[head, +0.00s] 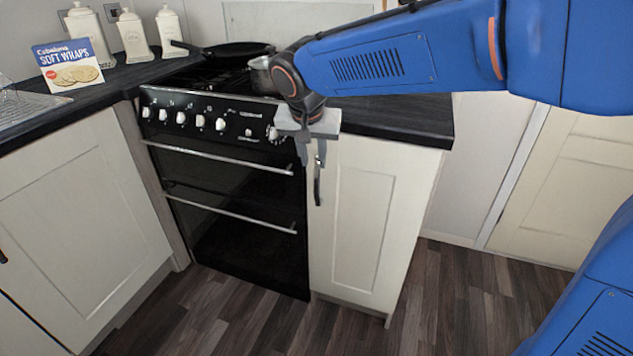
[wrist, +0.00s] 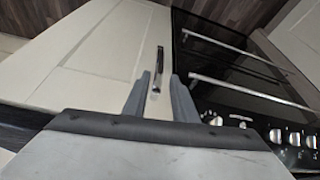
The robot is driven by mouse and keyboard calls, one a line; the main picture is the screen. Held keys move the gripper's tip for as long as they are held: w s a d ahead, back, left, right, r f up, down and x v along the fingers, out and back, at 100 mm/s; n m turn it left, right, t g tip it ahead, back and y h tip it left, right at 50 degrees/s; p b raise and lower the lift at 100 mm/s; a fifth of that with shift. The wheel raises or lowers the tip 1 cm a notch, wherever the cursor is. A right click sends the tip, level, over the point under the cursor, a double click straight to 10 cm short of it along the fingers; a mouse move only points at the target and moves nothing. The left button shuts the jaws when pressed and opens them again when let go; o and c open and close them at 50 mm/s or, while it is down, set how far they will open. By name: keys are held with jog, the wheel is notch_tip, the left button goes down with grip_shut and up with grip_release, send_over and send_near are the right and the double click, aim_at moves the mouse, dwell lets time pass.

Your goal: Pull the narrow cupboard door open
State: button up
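The narrow cupboard door (head: 362,228) is cream and panelled, to the right of the black oven, and looks shut. Its dark vertical handle (head: 317,180) is near the door's left edge. My gripper (head: 312,155) is in front of the top of the handle. In the wrist view the door (wrist: 95,60) fills the left side. There the handle (wrist: 159,68) shows beyond and between the two grey fingers of my gripper (wrist: 162,85), which are apart.
The black oven (head: 235,185) with knobs and two bar handles stands directly left of the door. A dark worktop (head: 390,115) overhangs above it. A pan (head: 262,75) sits on the hob. The wood floor (head: 450,290) in front is clear.

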aim_at(317, 183)
jog(key=x, duration=1.1)
grip_shut()
dwell(1.2)
